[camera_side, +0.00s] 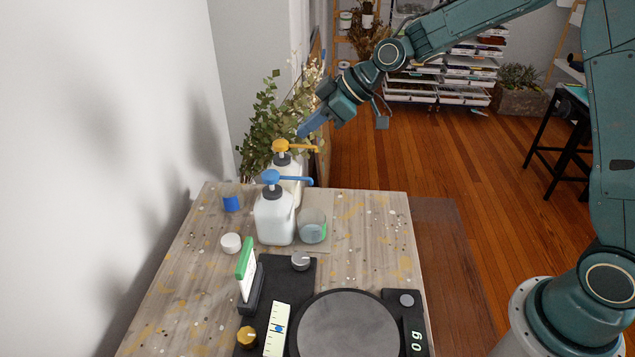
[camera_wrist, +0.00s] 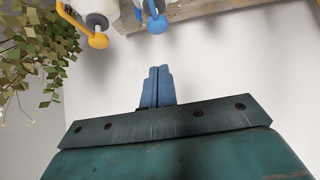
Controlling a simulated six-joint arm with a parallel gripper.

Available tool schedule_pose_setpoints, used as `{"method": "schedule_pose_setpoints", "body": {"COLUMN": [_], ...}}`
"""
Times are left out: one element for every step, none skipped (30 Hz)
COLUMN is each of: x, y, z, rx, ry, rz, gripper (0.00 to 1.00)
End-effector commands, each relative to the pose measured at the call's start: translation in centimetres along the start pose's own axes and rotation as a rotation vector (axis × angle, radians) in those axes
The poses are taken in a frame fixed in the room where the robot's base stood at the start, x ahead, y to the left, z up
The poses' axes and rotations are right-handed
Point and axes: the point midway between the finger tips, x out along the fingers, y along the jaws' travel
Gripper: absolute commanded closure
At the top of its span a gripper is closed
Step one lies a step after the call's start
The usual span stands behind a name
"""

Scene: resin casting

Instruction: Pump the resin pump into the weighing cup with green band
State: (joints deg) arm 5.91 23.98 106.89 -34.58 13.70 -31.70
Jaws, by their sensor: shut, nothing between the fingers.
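Two white pump bottles stand at the back of the table. The front bottle (camera_side: 274,217) has a blue pump head (camera_side: 272,177), also in the wrist view (camera_wrist: 157,23). The one behind has a yellow-orange pump head (camera_side: 281,146), also in the wrist view (camera_wrist: 97,41). I cannot tell from labels which holds resin. A clear cup (camera_side: 312,228) with a green tint at its edge stands right of the front bottle, roughly below the blue nozzle's tip. My gripper (camera_side: 303,131) is shut and empty, above and slightly right of the yellow-orange head; its blue fingers (camera_wrist: 155,84) meet in the wrist view.
A scale (camera_side: 406,322) reading 0 g lies at the front right. A dark mat (camera_side: 262,302), a green-topped upright piece (camera_side: 246,262), a white strip and small knobs are left of it. A blue cap (camera_side: 231,203) sits back left. A leafy plant (camera_side: 262,130) and wall are close behind.

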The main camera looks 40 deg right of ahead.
Motion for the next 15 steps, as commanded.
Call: {"method": "schedule_pose_setpoints", "body": {"x": [0.0, 0.0, 0.0, 0.0, -0.1, -0.3, -0.5, -0.7, -1.0, -1.1, -1.3, -1.4, -1.4, -1.4, -1.3], "y": [0.0, 0.0, 0.0, 0.0, 0.0, 0.0, -0.1, -0.1, -0.2, -0.2, -0.2, -0.3, -0.3, -0.3, -0.3], "z": [0.0, 0.0, 0.0, -0.1, -0.1, -0.4, -0.6, -0.8, -1.1, -1.2, -1.4, -1.4, -1.4, -1.4, -1.4], "rx": [0.0, 0.0, 0.0, 0.0, -0.001, -0.001, -0.001, -0.001, 0.0, 0.001, 0.001, 0.002, 0.002, 0.003, 0.003], "ry": [0.0, 0.0, 0.0, 0.0, 0.0, 0.0, 0.0, -0.002, -0.003, -0.003, -0.005, -0.006, -0.007, -0.007, -0.007], "rz": [0.0, 0.0, 0.0, 0.0, 0.0, 0.001, 0.001, 0.0, 0.0, 0.0, 0.0, -0.001, -0.002, -0.002, -0.002], "gripper": [1.0, 1.0, 1.0, 1.0, 1.0, 1.0, 1.0, 1.0, 1.0, 1.0, 1.0, 1.0, 1.0, 1.0, 1.0]}}
